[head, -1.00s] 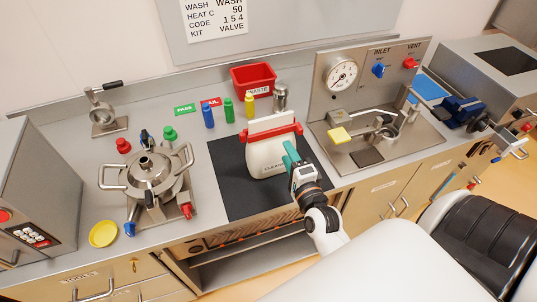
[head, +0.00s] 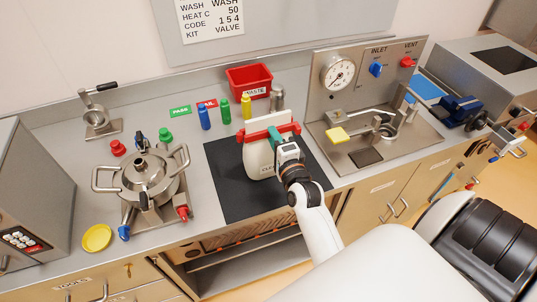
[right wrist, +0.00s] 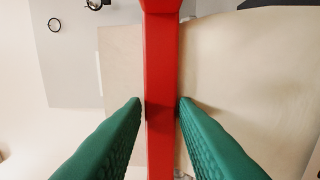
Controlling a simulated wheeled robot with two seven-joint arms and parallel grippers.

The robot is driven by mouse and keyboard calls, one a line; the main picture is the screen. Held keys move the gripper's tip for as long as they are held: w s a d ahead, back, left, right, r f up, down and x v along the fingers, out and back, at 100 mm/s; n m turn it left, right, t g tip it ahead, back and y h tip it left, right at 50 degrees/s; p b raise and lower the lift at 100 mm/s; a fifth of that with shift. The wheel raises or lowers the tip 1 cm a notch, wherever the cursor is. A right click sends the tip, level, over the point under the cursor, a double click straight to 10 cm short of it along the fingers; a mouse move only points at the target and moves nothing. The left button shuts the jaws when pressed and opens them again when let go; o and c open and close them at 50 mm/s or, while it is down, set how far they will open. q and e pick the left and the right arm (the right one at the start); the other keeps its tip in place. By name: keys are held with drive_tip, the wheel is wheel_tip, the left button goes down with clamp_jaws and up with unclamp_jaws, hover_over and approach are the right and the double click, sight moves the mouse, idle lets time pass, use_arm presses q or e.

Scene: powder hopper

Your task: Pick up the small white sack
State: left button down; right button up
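The small white sack (head: 257,158) stands upright on the black mat, with a red clamp bar (head: 291,128) across its upper part. My right gripper (head: 274,140) is at the bar from the front, covering part of the sack. In the right wrist view its green fingers (right wrist: 160,104) lie on either side of the red bar (right wrist: 160,60), with a thin gap at the left finger; firm contact does not show. The pale sack side (right wrist: 235,80) fills the right of that view. My left gripper is not in view.
A black mat (head: 229,195) lies under the sack. A red waste bin (head: 248,80) and small coloured bottles (head: 204,118) stand behind. A metal pot (head: 147,180) is at left, a gauge panel (head: 362,78) at right. The counter's front edge is close.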

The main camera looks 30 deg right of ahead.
clamp_jaws()
idle(0.9)
drive_tip(key=shift+r, duration=0.1)
